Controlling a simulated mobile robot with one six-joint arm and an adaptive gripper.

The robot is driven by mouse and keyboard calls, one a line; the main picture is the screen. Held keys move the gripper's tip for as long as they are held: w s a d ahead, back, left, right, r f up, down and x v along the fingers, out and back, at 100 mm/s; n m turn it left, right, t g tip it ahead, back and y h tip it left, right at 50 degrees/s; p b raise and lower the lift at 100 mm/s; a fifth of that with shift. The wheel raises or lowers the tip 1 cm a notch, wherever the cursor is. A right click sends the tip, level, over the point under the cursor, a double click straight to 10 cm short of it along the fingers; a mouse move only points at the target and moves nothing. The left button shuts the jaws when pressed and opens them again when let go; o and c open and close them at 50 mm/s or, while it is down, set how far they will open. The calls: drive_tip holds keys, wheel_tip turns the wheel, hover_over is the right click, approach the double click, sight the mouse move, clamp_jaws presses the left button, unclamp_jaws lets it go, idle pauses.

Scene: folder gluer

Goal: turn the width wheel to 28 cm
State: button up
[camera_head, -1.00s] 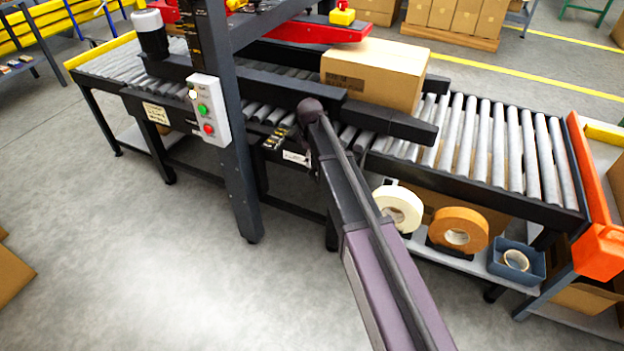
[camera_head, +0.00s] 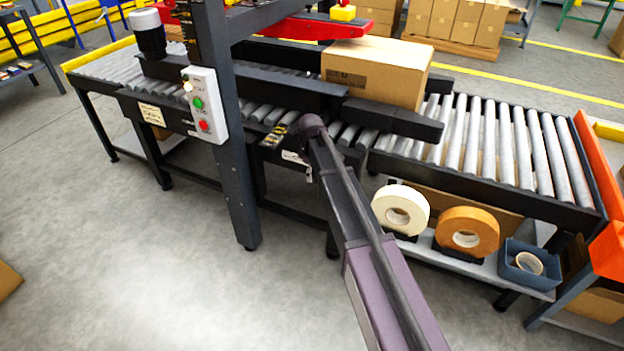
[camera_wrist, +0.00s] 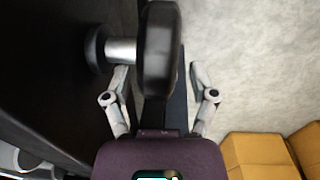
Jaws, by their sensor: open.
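In the wrist view, the dark round width wheel (camera_wrist: 162,52) is seen nearly edge-on, on a bright metal shaft (camera_wrist: 121,50) that runs left to a dark collar. My gripper (camera_wrist: 158,74) is open, with one finger on each side of the wheel's near part. A gap shows to the right finger; whether the left finger touches cannot be told. In the head view my arm hides the wheel and my gripper at the conveyor's side. A yellow-and-black marked strip (camera_head: 278,135) lies left of my arm's end; its reading is too small to tell.
A cardboard box (camera_head: 374,72) sits on the rollers by a black side rail (camera_head: 392,118). A button panel (camera_head: 204,104) hangs on the dark upright. A white roll (camera_head: 383,222), an orange roll (camera_head: 446,246) and a blue bin (camera_head: 508,275) are on the lower shelf. Floor in front is clear.

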drive_tip(key=shift+f+b, duration=0.3)
drive_tip(key=shift+f, duration=0.25)
clamp_jaws()
